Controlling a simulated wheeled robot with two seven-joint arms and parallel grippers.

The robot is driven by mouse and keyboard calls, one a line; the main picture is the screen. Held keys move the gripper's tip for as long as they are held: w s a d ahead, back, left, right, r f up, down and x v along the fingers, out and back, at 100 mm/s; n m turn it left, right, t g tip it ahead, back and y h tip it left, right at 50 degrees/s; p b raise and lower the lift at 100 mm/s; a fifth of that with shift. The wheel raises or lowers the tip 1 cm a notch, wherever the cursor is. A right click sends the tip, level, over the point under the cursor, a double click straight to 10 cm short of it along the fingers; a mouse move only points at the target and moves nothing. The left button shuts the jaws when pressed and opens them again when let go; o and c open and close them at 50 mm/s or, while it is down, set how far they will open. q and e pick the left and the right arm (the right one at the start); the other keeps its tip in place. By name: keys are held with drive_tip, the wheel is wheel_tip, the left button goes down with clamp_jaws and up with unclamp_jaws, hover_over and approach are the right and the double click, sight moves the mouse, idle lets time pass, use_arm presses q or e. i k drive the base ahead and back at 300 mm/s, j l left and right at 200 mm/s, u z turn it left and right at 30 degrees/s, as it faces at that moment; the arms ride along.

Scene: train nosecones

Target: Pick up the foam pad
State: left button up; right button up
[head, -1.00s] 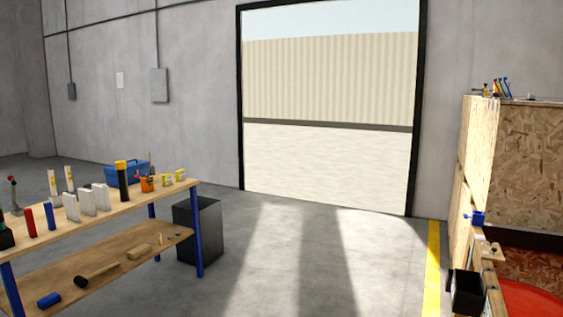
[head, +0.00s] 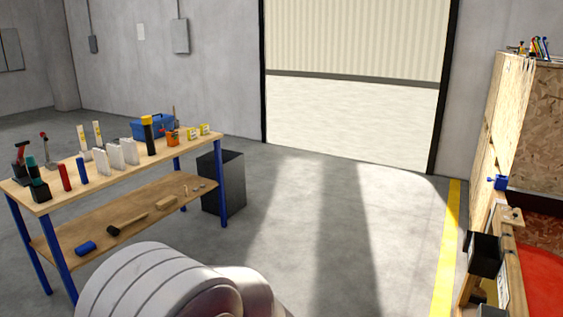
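I cannot pick out a foam pad for certain in the head view. Several white upright slabs (head: 114,156) stand on the top of a wooden workbench (head: 72,181) at left, and I cannot tell whether they are foam. Neither of my grippers is in view. A rounded silver link of my own arm shows at the bottom, left of centre, apart from the bench in the picture.
The bench top also holds a blue toolbox (head: 152,125), a black-and-yellow canister (head: 148,135) and an orange cup (head: 172,138). A dark bin (head: 222,182) stands at its right end. Wooden crates (head: 527,120) stand at right. The floor between is clear.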

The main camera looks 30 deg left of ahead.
sight(100, 155)
drive_tip(key=i+j+u, duration=0.15)
drive_tip(key=j+u, duration=0.35)
drive_tip(key=i+j+u, duration=0.2)
drive_tip(key=u, duration=0.25)
drive_tip(key=i+j+u, duration=0.25)
drive_tip(key=j+u, duration=0.25)
drive_tip(key=i+j+u, duration=0.1)
drive_tip(key=i+u, duration=0.2)
drive_tip(key=u, duration=0.15)
drive_tip(key=i+j+u, duration=0.2)
drive_tip(key=i, duration=0.55)
drive_tip(key=i+u, duration=0.2)
drive_tip(key=i, duration=0.55)
drive_tip(key=i+l+z, duration=0.15)
drive_tip(key=i, duration=0.25)
drive_tip(key=i+l+z, duration=0.1)
drive_tip(key=i+l, duration=0.15)
drive_tip(key=i+l+z, duration=0.15)
drive_tip(key=i, duration=0.35)
drive_tip(key=l+u, duration=0.1)
